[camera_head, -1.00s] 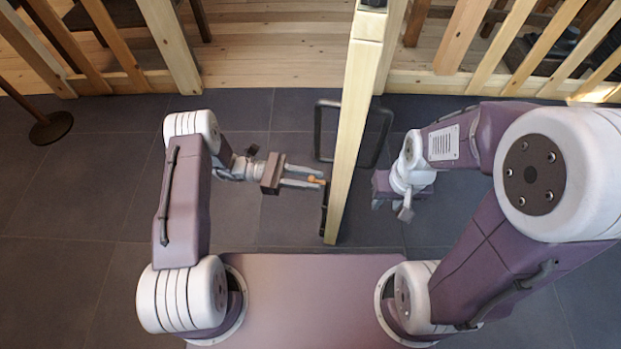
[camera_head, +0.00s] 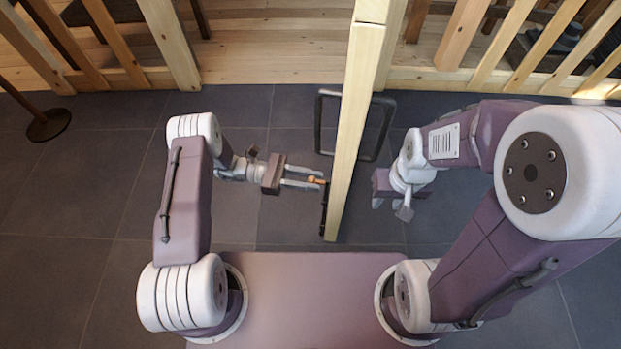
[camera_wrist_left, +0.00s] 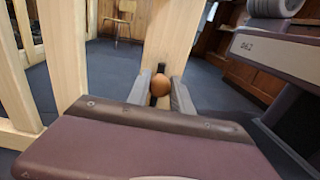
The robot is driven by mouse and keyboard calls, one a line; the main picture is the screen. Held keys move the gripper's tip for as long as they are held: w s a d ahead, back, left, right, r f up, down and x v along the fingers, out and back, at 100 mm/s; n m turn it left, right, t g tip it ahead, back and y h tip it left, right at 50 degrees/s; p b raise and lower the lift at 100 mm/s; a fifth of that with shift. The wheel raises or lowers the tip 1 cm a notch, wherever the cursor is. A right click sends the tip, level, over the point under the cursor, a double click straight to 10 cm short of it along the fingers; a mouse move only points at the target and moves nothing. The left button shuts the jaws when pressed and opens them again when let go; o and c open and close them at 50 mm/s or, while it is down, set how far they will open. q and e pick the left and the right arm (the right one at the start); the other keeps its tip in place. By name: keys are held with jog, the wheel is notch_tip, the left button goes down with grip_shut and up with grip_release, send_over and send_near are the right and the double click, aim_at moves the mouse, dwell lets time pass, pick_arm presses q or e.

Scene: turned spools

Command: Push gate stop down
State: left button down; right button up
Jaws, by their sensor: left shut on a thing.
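The wooden gate (camera_head: 352,120) stands edge-on in the middle of the head view. The gate stop is a black bar (camera_head: 324,208) on its left side with a small orange-brown knob (camera_head: 317,179). In the left wrist view the round knob (camera_wrist_left: 161,85) sits between the fingers, with a bit of black rod showing above and below it. My left gripper (camera_head: 321,183) reaches in from the left and is shut on the knob. My right gripper (camera_head: 401,209) is on the gate's right side, apart from it; its fingers are too unclear to judge.
Black handles (camera_head: 318,122) stick out on both sides of the gate. Slatted wooden fence (camera_head: 165,40) runs along the back. A post base (camera_head: 49,125) stands at far left. Dark tiled floor (camera_head: 100,190) is clear at left.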

pick_arm(q)
jog(key=c, duration=1.2)
grip_release()
jog(key=shift+f, duration=0.3)
jog(key=shift+r, duration=0.1)
jog(key=a, duration=0.3)
jog(key=w+a+p, duration=0.1)
jog(key=a, duration=0.2)
jog(key=a+p, duration=0.1)
jog(key=a, duration=0.2)
jog(key=shift+w, duration=0.3)
